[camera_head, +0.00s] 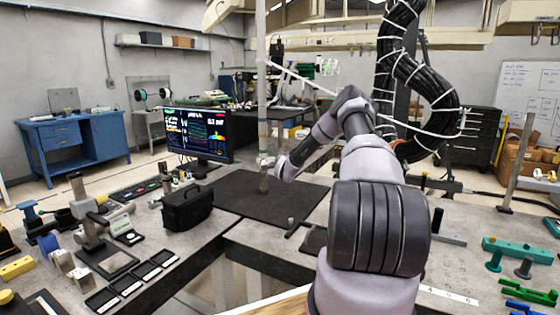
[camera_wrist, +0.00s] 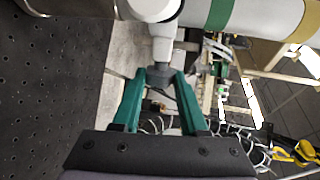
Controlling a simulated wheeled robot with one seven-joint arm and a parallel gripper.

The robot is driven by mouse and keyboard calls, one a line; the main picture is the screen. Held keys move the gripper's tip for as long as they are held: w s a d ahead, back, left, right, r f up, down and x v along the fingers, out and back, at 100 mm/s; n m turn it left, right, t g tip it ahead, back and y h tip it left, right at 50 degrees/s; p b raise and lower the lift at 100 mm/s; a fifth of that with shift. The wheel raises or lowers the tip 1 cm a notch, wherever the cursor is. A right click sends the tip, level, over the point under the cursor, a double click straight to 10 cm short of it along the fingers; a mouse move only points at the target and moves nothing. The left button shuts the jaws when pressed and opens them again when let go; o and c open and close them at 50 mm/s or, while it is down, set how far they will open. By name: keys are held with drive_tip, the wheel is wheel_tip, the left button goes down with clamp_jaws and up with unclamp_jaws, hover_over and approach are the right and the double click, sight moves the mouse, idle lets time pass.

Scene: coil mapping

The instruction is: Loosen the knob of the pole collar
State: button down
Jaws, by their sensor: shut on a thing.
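The pole collar (camera_head: 266,161) is a small pale piece low on the pole. In the wrist view the pole (camera_wrist: 260,14) runs across the top with green and tan bands, and the white collar (camera_wrist: 153,8) is around it. A pale stem leads from the collar to a grey knob (camera_wrist: 161,72). My gripper (camera_wrist: 162,80) has green fingers shut on this knob, one on each side. In the head view the gripper (camera_head: 277,164) is small, just right of the pole.
The black breadboard (camera_head: 235,192) is mostly clear around the pole. A black case (camera_head: 187,208) and a monitor (camera_head: 198,133) stand to the left. Small instruments crowd the left bench, and green and teal parts (camera_head: 520,248) lie at the right.

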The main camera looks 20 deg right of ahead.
drive_tip(key=shift+w+d+f+t+h, duration=0.1)
drive_tip(key=shift+f+t+h, duration=0.2)
drive_tip(key=shift+t, duration=0.85)
drive_tip(key=shift+s+a+f+t+h, duration=0.1)
drive_tip(key=shift+t+h, duration=0.25)
drive_tip(key=shift+t, duration=0.85)
drive_tip(key=shift+w+d+f+t+h, duration=0.15)
drive_tip(key=shift+t+h, duration=0.2)
drive_tip(key=shift+t, duration=0.8)
drive_tip(key=shift+c, duration=2.2)
unclamp_jaws()
wheel_tip(320, 180, up, 10)
drive_tip(key=shift+r, duration=0.1)
